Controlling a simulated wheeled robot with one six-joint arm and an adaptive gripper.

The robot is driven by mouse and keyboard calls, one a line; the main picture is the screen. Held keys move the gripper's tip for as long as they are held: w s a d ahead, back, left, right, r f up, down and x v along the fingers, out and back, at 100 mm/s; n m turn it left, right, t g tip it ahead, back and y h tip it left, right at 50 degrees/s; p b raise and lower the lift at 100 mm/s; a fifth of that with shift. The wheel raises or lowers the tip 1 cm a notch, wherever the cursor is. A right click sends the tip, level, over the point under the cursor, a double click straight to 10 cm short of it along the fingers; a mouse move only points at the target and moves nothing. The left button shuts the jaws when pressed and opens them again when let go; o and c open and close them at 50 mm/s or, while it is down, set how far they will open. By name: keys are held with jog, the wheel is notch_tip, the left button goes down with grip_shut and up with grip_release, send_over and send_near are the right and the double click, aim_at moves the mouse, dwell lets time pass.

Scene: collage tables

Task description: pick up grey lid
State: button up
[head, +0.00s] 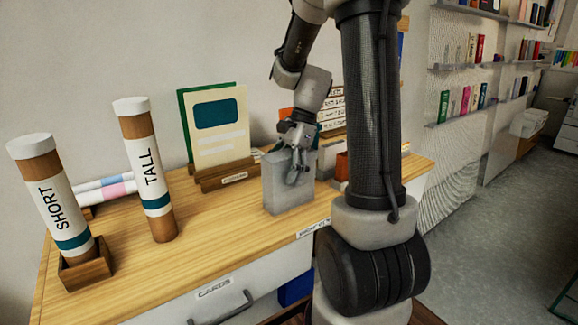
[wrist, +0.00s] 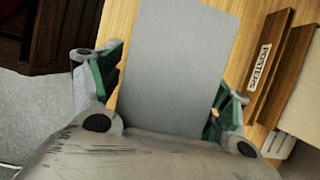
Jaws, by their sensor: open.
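The grey lid (head: 287,194) looks like a plain grey block-shaped piece standing upright on the wooden table, right of the middle. In the wrist view the grey lid (wrist: 178,62) is a flat grey face filling the space between my fingers. My gripper (head: 298,163) is at the top of the lid, reaching down from above. In the wrist view my gripper (wrist: 166,84) is open, with one green-padded finger on each side of the lid. I cannot tell whether the pads touch it. The palm hides the near end of the lid.
A wooden holder (head: 226,179) with cards stands behind the lid to the left. A tube labelled TALL (head: 146,168) and a tube labelled SHORT (head: 47,195) stand further left. An orange item (head: 341,166) is close on the right. The table (head: 215,240) is clear in front.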

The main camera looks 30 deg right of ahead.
jog(key=c, duration=0.8)
